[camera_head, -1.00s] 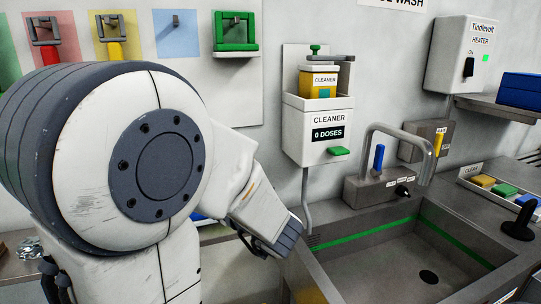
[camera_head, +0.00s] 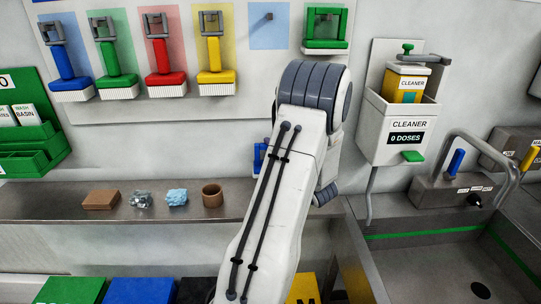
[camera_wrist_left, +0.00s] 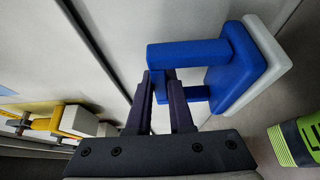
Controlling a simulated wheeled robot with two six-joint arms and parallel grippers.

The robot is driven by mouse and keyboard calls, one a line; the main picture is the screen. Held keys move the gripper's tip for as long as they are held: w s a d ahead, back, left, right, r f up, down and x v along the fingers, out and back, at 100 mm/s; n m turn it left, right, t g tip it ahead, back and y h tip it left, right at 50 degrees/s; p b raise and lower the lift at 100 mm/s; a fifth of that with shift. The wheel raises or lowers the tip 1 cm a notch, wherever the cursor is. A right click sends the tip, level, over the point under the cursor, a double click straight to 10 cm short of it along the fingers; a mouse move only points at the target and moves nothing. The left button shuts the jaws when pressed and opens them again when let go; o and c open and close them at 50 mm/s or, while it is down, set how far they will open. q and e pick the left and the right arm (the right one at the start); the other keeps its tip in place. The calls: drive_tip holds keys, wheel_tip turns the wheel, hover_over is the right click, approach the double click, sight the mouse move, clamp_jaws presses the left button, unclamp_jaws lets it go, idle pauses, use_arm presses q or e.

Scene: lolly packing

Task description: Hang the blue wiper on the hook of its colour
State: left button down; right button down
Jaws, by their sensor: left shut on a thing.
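The blue wiper (camera_wrist_left: 235,70) is gripped by its handle between the fingers of my left gripper (camera_wrist_left: 160,88) in the left wrist view. A white strip runs along its far edge. In the head view only a small blue part of the wiper (camera_head: 260,156) shows beside my left arm, in front of the wall above the shelf. The arm hides the rest of it and the gripper. The hook (camera_head: 268,16) on the light blue panel (camera_head: 268,36) is empty, above and near my arm. My right gripper is out of view.
A green wiper (camera_head: 325,42) hangs right of the blue panel. Blue, green, red and yellow brushes (camera_head: 213,70) hang left of it. The cleaner dispenser (camera_head: 398,135) juts out at right, above the sink (camera_head: 430,245). The shelf (camera_head: 60,205) holds several small items.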

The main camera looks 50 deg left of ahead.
use_arm(q)
wheel_tip(320, 180, down, 3)
drive_tip(key=shift+f+p, duration=0.15)
drive_tip(key=shift+p, duration=0.35)
drive_tip(key=shift+w+a+f+p, duration=0.1)
drive_tip(key=shift+a+f+p, duration=0.05)
drive_tip(key=shift+f+p, duration=0.4)
drive_tip(key=shift+f, duration=0.1)
drive_tip(key=shift+f+b, duration=0.2)
drive_tip(key=shift+b, duration=0.2)
drive_tip(key=c, duration=0.8)
unclamp_jaws()
